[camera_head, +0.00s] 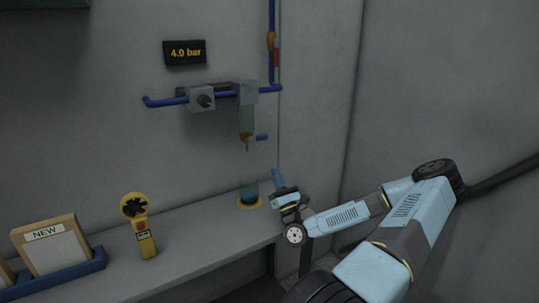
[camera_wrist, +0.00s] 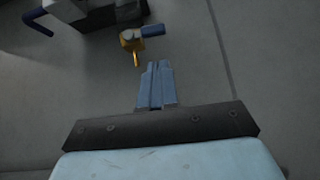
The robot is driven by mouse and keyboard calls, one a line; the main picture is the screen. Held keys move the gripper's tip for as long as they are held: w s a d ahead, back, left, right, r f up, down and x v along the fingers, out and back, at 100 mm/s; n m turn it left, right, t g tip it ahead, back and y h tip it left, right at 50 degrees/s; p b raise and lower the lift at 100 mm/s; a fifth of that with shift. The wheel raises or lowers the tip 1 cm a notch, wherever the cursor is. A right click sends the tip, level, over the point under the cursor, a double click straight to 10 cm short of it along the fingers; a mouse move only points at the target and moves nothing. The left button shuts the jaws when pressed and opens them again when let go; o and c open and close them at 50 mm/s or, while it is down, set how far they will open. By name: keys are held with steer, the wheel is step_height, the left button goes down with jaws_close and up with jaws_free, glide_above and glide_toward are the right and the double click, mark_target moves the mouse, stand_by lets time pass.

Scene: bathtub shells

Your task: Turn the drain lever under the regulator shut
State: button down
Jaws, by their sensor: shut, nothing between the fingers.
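The regulator (camera_head: 201,98) is a grey block with a dark knob on a blue pipe on the wall. To its right a clear bowl (camera_head: 246,122) hangs from a grey block. Under the bowl is a brass drain with a blue lever (camera_head: 262,137) pointing right. In the wrist view the brass drain (camera_wrist: 131,41) and the blue lever (camera_wrist: 153,30) show just beyond my fingertips. My gripper (camera_head: 277,174) is below and a little right of the lever, fingers up, apart from it. Its fingers (camera_wrist: 158,68) are together and empty.
A glass cup (camera_head: 249,193) with a yellow base stands on the shelf (camera_head: 190,245) below the drain, close to my gripper. A yellow handheld tool (camera_head: 139,224) and a blue tray (camera_head: 60,275) with a "NEW" box are at left. A display (camera_head: 185,52) reads 4.0 bar.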

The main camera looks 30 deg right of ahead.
mark_target(258, 138)
steer(key=x, duration=1)
steer(key=shift+a+r+y, duration=0.1)
steer(key=shift+a+y, duration=0.05)
steer(key=shift+y, duration=0.15)
